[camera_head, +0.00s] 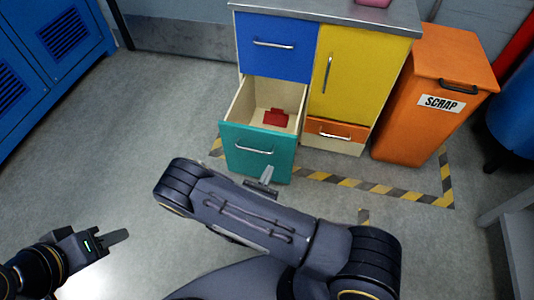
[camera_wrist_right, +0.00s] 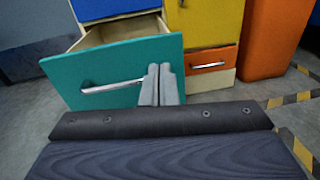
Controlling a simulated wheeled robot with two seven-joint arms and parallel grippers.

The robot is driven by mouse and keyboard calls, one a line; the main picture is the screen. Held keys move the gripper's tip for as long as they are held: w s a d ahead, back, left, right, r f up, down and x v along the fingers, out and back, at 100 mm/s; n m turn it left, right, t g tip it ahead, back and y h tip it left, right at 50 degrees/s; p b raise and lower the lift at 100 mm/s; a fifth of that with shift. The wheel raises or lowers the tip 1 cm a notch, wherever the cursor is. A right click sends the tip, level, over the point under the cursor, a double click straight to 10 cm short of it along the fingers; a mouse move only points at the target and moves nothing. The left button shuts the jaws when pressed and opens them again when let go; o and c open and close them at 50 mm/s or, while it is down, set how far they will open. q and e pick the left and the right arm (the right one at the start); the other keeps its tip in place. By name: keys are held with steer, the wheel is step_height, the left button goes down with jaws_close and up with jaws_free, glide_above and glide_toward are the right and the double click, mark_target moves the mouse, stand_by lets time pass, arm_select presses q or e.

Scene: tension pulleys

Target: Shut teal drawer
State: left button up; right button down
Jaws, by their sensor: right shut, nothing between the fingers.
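The teal drawer (camera_head: 240,158) is pulled out below a blue drawer, and a red object (camera_head: 276,117) lies inside it. Its teal front with a silver bar handle (camera_wrist_right: 112,86) fills the middle of the right wrist view. My right gripper (camera_head: 266,174) is shut and empty, at the lower right of the teal front. In the right wrist view its fingers (camera_wrist_right: 160,84) are together in front of the teal panel, right of the handle; I cannot tell whether they touch it. My left gripper (camera_head: 122,236) is at the lower left, away from the cabinet; its finger opening is unclear.
The cabinet has a blue drawer (camera_head: 272,46), a yellow door (camera_head: 352,70) and an orange drawer (camera_head: 335,131). An orange scrap bin (camera_head: 415,115) stands to the right. Blue lockers (camera_head: 45,50) stand at the left. The floor (camera_head: 160,110) between lockers and cabinet is clear.

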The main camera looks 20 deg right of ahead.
step_height(320, 180, down, 3)
steer(key=a+n+t+y, duration=0.1)
steer(key=n, duration=0.1)
steer(key=b, duration=0.4)
glide_toward(276, 138)
steer(key=shift+y, duration=0.3)
steer(key=x, duration=0.5)
steer(key=shift+w+d+f, duration=0.1)
steer(key=shift+d+f, duration=0.05)
steer(key=shift+d, duration=0.15)
steer(key=shift+w+d, duration=0.35)
steer(key=shift+w, duration=0.2)
steer(key=shift+w, duration=0.1)
